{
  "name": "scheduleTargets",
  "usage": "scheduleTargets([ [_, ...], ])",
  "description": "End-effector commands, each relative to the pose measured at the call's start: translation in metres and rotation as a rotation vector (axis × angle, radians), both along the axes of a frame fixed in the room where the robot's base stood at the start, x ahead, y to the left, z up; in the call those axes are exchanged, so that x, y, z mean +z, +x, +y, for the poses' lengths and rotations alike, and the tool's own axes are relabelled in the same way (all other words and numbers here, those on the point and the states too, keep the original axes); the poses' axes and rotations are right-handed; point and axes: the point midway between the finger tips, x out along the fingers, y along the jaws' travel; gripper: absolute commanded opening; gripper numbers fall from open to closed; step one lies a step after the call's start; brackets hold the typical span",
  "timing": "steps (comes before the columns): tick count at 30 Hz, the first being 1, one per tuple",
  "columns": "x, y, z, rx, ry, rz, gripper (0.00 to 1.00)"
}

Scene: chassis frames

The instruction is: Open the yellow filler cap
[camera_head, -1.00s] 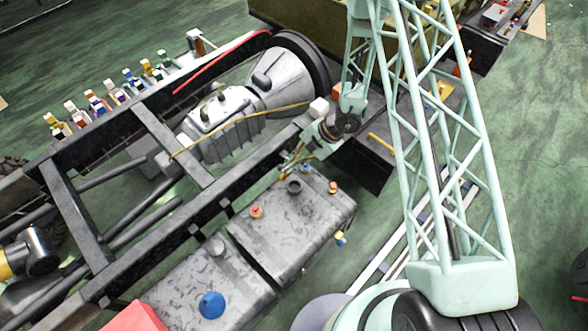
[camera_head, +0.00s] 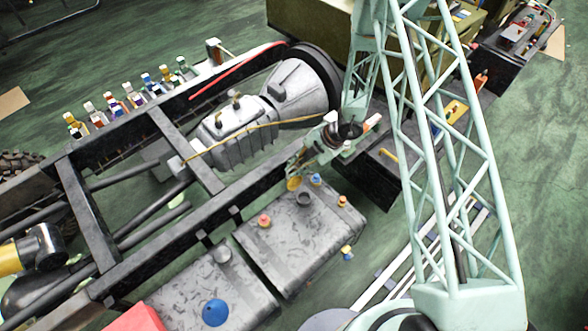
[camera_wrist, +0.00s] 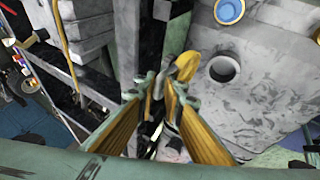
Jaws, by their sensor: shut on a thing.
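The yellow filler cap (camera_head: 293,184) is off the tank and held at my fingertips, just left of a dark round filler opening (camera_head: 303,198). My gripper (camera_head: 297,174) is shut on it, above the tank's (camera_head: 283,251) back left edge. In the wrist view, the cap (camera_wrist: 187,65) stands tilted on edge beyond the fingertips (camera_wrist: 160,88), and part of it is hidden by them. The open filler hole (camera_wrist: 223,68) is to its right, apart from it.
A blue cap (camera_head: 316,180), an orange cap (camera_head: 342,201) and a red cap (camera_head: 264,221) surround the opening. The dark frame rail (camera_head: 245,190) runs close beside the tank. A second tank (camera_head: 195,295) with a large blue cap stands at lower left.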

Motion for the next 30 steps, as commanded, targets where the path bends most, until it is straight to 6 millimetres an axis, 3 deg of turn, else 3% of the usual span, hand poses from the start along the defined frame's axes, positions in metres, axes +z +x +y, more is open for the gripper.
scheduleTargets([
  [2,-0.0012,-0.0040,0.0038,0.006,0.004,0.004,0.00],
  [3,-0.0013,-0.0041,0.0038,0.006,0.004,0.004,0.12],
  [6,-0.0017,-0.0047,0.0034,0.006,0.004,0.005,0.20],
  [30,0.0056,-0.0019,-0.0032,0.001,0.001,0.002,0.20],
])
